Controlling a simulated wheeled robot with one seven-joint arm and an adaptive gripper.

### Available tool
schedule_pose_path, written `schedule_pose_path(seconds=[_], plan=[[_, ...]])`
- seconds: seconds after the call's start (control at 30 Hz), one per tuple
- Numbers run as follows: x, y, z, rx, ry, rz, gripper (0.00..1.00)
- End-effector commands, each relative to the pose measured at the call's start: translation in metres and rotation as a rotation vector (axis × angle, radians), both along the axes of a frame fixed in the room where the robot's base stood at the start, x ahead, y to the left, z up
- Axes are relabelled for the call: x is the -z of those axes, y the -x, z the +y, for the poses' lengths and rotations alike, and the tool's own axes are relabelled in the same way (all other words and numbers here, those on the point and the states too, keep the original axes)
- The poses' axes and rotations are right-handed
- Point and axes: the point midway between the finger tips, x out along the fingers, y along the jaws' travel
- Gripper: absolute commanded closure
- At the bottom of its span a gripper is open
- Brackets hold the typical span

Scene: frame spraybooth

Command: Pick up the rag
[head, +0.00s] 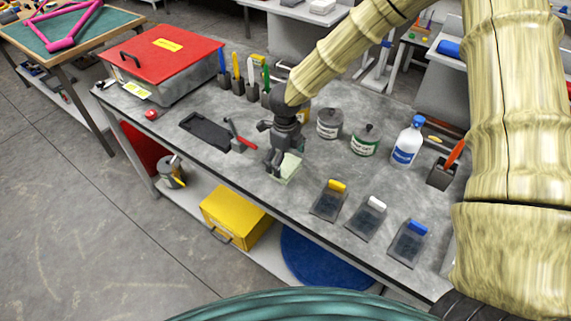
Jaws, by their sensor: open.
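The rag looks to be the small pale green folded cloth (289,170) lying on the grey bench near its front edge. My gripper (280,164) points down right over the cloth, with its dark fingers at the cloth's left and upper side. The fingers are open. They hide part of the cloth, and I cannot tell whether they touch it.
On the grey bench (340,165), a black tray (207,131) and a red-handled tool (240,140) lie to the left. Two cans (330,123) and a blue-capped bottle (407,145) stand to the right. Pads with coloured handles (328,203) line the front right.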

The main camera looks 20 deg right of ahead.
Motion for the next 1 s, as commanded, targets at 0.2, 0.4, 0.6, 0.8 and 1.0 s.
schedule_pose_path(seconds=[0.2,0.4,0.6,0.8,1.0], plan=[[0.019,-0.001,0.001,-0.002,0.001,0.002,0.0],[0.022,-0.002,0.001,-0.002,0.0,0.0,0.0],[0.022,-0.001,0.0,-0.001,0.001,0.001,0.22],[0.022,-0.001,0.001,-0.002,0.001,0.001,0.36],[0.022,-0.001,0.0,-0.001,0.001,0.001,0.36]])
